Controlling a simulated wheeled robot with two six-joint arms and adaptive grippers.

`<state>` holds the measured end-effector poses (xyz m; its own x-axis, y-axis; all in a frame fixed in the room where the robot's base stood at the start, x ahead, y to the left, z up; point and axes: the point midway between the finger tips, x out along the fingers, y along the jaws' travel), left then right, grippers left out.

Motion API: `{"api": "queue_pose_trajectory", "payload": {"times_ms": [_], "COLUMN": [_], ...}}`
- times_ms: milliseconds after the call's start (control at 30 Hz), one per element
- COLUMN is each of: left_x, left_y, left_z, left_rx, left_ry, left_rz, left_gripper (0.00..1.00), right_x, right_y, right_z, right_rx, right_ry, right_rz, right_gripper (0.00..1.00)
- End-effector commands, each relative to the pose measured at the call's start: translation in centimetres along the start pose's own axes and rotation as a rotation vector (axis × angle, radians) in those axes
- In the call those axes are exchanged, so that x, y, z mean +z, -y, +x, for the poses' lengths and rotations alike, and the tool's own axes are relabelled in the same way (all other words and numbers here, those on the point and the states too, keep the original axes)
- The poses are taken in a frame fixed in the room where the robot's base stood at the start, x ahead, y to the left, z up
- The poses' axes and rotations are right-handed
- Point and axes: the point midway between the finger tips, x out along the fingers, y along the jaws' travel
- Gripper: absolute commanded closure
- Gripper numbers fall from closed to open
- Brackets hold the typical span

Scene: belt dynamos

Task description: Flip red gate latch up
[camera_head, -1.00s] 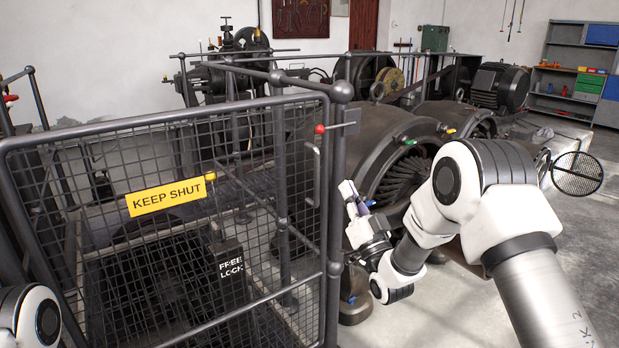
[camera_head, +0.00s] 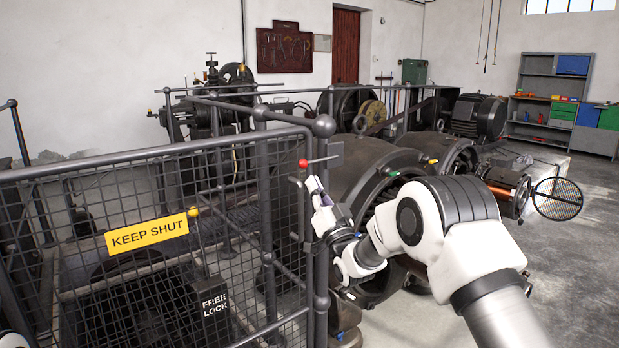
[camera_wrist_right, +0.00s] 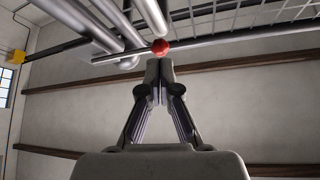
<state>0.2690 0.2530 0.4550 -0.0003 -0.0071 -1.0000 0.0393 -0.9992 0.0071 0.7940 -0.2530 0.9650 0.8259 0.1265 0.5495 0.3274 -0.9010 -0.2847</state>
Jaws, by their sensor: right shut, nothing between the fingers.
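The red gate latch (camera_head: 303,163) is a red ball on a thin bar, lying close to level at the top of the gate post. The red ball also shows in the right wrist view (camera_wrist_right: 160,46), just beyond my fingertips. My right gripper (camera_head: 312,184) is shut and empty, pointing up just below the red ball. In the wrist view its closed fingertips (camera_wrist_right: 160,66) appear right under the ball; I cannot tell whether they touch. Only a bit of my left arm shows at the bottom left corner; its gripper is out of view.
Dark dynamos (camera_head: 372,180) stand behind my right arm. Shelves (camera_head: 555,95) stand at the back right. Open floor lies at the right.

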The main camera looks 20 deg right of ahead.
Motion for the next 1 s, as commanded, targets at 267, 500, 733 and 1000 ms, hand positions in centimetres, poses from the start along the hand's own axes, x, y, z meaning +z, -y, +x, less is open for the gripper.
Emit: {"api": "queue_pose_trajectory", "payload": {"times_ms": [267,500,733,1000], "left_x": [0.0,0.0,0.0,0.0], "left_y": [0.0,0.0,0.0,0.0], "left_z": [0.1,0.1,-0.1,-0.5], "left_rx": [0.000,0.000,0.000,0.000], "left_ry": [0.000,0.000,0.000,0.000], "left_rz": [0.000,0.000,0.000,0.000], "left_gripper": [0.40,0.40,0.40,0.40], "right_x": [0.1,0.1,-0.1,-0.5], "right_y": [0.0,0.0,0.1,0.3], "right_z": [3.2,3.4,3.5,3.7], "right_rx": [0.000,0.000,0.006,0.032], "right_ry": [0.001,0.001,0.001,0.001], "right_rz": [0.000,0.000,0.008,0.046], "right_gripper": [1.00,1.00,1.00,1.00]}}
